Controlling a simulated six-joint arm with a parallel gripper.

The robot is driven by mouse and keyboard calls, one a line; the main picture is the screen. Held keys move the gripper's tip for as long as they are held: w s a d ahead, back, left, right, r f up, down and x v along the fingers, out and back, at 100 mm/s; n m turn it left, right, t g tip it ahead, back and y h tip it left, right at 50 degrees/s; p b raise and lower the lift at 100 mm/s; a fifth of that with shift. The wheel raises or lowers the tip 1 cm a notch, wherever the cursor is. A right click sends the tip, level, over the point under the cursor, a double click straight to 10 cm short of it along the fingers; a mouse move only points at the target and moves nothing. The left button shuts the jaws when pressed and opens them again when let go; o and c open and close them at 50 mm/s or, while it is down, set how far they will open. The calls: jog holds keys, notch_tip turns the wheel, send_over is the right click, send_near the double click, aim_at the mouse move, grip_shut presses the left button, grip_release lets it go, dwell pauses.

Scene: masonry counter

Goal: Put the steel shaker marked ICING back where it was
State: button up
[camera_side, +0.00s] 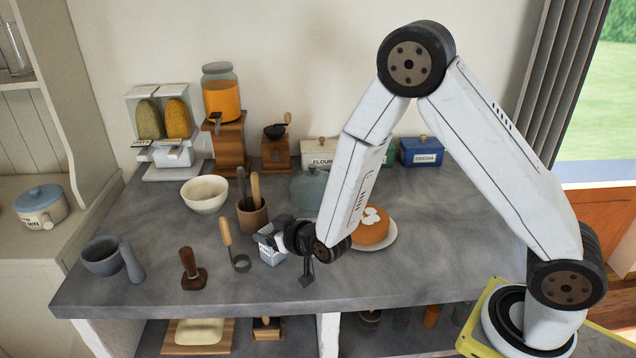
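My gripper (269,247) is low over the middle of the grey counter (130,285), to the right of a wooden tool crock. It points left, and its finger end is small in this view. A pale blocky shape sits at that end; I cannot tell whether it is a finger part or something held. No steel shaker with a readable ICING mark shows. It may be hidden behind my gripper or arm. I cannot tell whether the fingers are open or shut.
Near my gripper are the wooden crock (252,217), a wood-handled tool (228,235) and a frosted cake (370,227) on a plate. A white bowl (205,194), a tamper (192,270) and a grey mortar (102,256) stand left. Dispensers and canisters line the back wall.

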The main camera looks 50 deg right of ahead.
jog(key=o, duration=0.4)
jog(key=shift+r, duration=0.15)
jog(key=v, duration=0.7)
jog(key=shift+s, duration=0.3)
jog(key=shift+d+r, duration=0.1)
dwell(0.5)
jog(key=s+d+r+g, duration=0.1)
jog(key=s+d+g, duration=0.2)
jog(key=s+g, duration=0.2)
jog(key=s+d+r+g, duration=0.1)
jog(key=s+d+g, duration=0.2)
jog(key=s+g, duration=0.2)
jog(key=s, duration=0.3)
jog(key=shift+s+d+g, duration=0.35)
jog(key=shift+d+g, duration=0.05)
